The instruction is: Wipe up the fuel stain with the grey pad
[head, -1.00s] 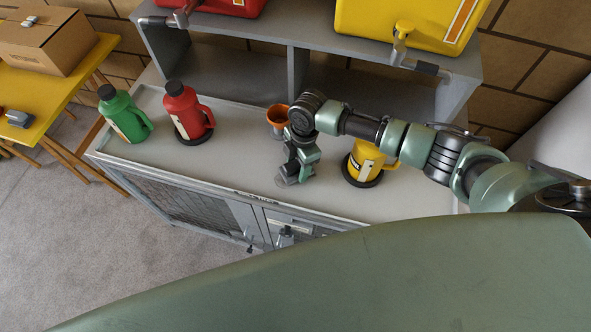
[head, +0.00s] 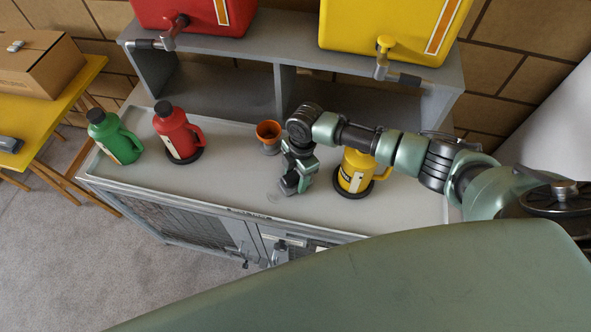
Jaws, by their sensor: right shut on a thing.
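My right gripper (head: 293,181) is low over the grey cabinet top, its arm coming in from the right. It is shut on the grey pad (head: 289,187), which is small and mostly hidden under the jaws. The pad is at or close to the surface; I cannot tell if it touches. A very faint mark, seemingly the fuel stain (head: 272,197), shows on the cabinet top just left of and in front of the pad. My left gripper is not in view.
A yellow jug (head: 354,172) on a dark base stands close right of the gripper. An orange funnel (head: 268,131) is behind it. Red (head: 176,130) and green (head: 112,136) jugs stand left. A shelf (head: 285,90) bears red and yellow containers behind.

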